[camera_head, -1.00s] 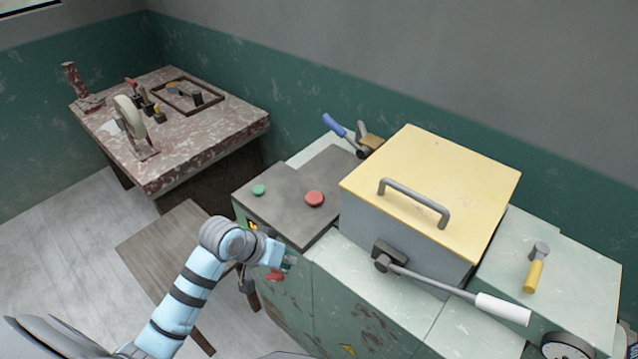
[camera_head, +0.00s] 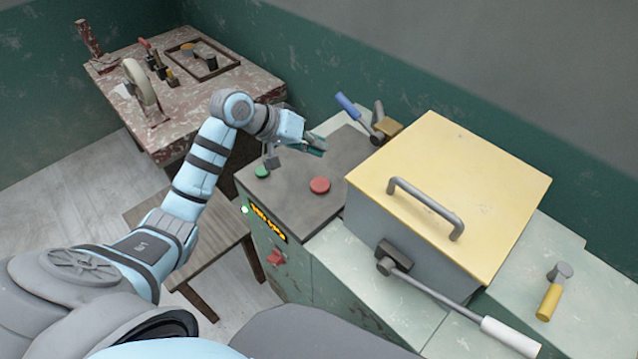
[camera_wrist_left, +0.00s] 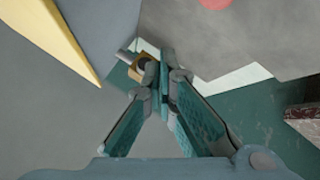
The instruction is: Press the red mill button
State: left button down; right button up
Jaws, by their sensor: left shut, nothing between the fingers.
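The red mill button (camera_head: 320,185) is a round red cap on the dark grey panel (camera_head: 300,208) on top of the mill. A green button (camera_head: 262,171) sits to its left on the same panel. In the left wrist view part of the red button (camera_wrist_left: 214,3) shows at the top edge. My left gripper (camera_head: 320,148) is shut and empty, above the panel's far part, beyond the red button and apart from it. In the left wrist view its fingertips (camera_wrist_left: 164,52) meet. My right gripper is not in view.
The yellow-lidded box (camera_head: 450,180) with a grey handle stands right of the panel. A blue-handled lever (camera_head: 348,106) is behind the panel. A long white-tipped lever (camera_head: 510,338) juts out in front. A marble-topped table (camera_head: 200,118) with tools stands at back left.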

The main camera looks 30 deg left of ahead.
aim_at(318, 181)
pick_arm(q)
jog(key=f+b, duration=0.4)
jog(key=b, duration=0.1)
jog(key=f+b, duration=0.2)
jog(key=b, duration=0.1)
jog(key=shift+w+a+f, duration=0.1)
jog(key=shift+w+f, duration=0.2)
jog(key=shift+f, duration=0.1)
jog(key=shift+f+b, duration=0.3)
jog(key=shift+f, duration=0.05)
jog(key=shift+w+f, duration=0.2)
jog(key=shift+f, duration=0.7)
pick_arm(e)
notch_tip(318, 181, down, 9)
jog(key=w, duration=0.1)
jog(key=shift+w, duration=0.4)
pick_arm(q)
jog(key=shift+s, duration=0.1)
jog(key=shift+f, duration=0.15)
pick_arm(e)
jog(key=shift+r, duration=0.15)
pick_arm(q)
jog(key=shift+f, duration=0.15)
